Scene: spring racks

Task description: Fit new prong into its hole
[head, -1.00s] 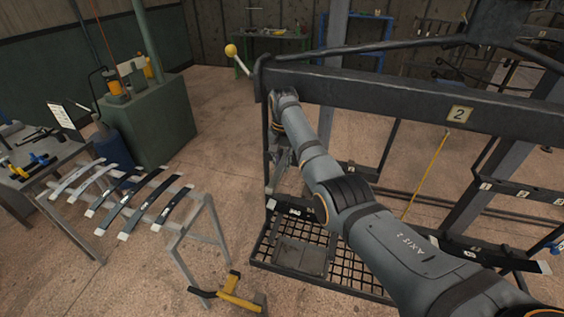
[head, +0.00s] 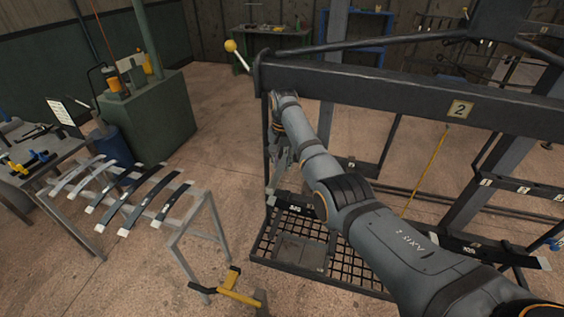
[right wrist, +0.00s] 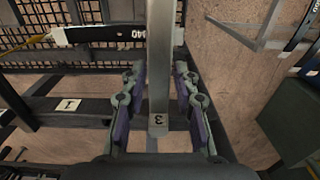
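My right gripper (right wrist: 160,90) is open in the right wrist view. Its two fingers stand on either side of a plain grey upright bar (right wrist: 159,50), with a thin gap on each side. I cannot tell whether this bar is the new prong or part of the rack. In the head view the right gripper (head: 281,155) is small and partly hidden, below the left end of the rack's dark beam (head: 400,97). I cannot make out the prong's hole. My left gripper is not in view.
A spring (right wrist: 100,33) marked "040" lies across behind the bar. A grid tray (head: 335,275) is at the rack's foot. A stand with several dark springs (head: 155,205) is at left, and a yellow-handled tool (head: 235,293) lies near the front.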

